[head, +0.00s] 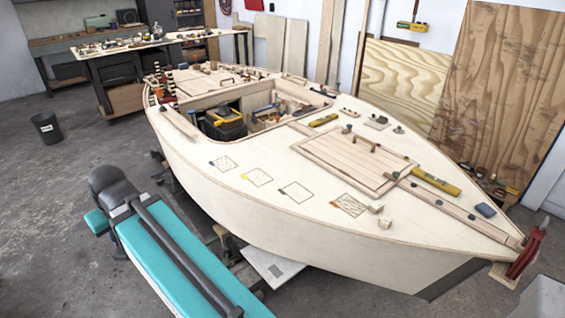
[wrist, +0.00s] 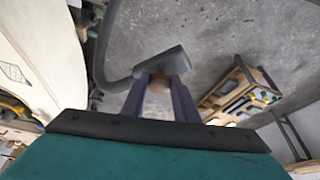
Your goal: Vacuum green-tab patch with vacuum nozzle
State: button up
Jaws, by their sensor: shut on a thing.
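My gripper (wrist: 160,84) is shut on the dark grey vacuum nozzle (wrist: 168,63) in the wrist view. A grey hose (wrist: 108,40) curves away from the nozzle on the left. The nozzle is over the concrete floor, apart from the hull. In the head view, the green-tab patch (head: 297,192) is an outlined square on the pale deck, with a small dark green tab at its left corner. Its inside looks mostly plain. In the head view my teal arm is at lower left, beside the hull; the gripper's fingers cannot be made out there.
The plywood hull (head: 240,208) fills the middle. Other patches on its deck have a blue tab (head: 223,163), a yellow tab (head: 259,177) and a red tab (head: 348,205); the red one shows brown streaks. Wood blocks (head: 384,223) lie nearby. The floor at left is open around a black bin (head: 46,128).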

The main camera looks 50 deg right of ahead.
jog(key=w+d+f+m+p, duration=0.1)
jog(key=w+d, duration=0.1)
jog(key=d, duration=1.4)
jog(key=w+d+f+p, duration=0.1)
jog(key=w+d+p, duration=0.1)
jog(key=d, duration=1.4)
jog(key=s+d+f, duration=0.1)
jog(key=s+d, duration=0.3)
jog(key=d, duration=0.6)
jog(key=s+d+f+p, duration=0.1)
jog(key=s+d, duration=0.3)
jog(key=d, duration=0.6)
jog(key=s+d+f+m+h+p, duration=0.1)
jog(key=s+d, duration=0.3)
jog(key=d, duration=0.6)
jog(key=shift+s, duration=0.3)
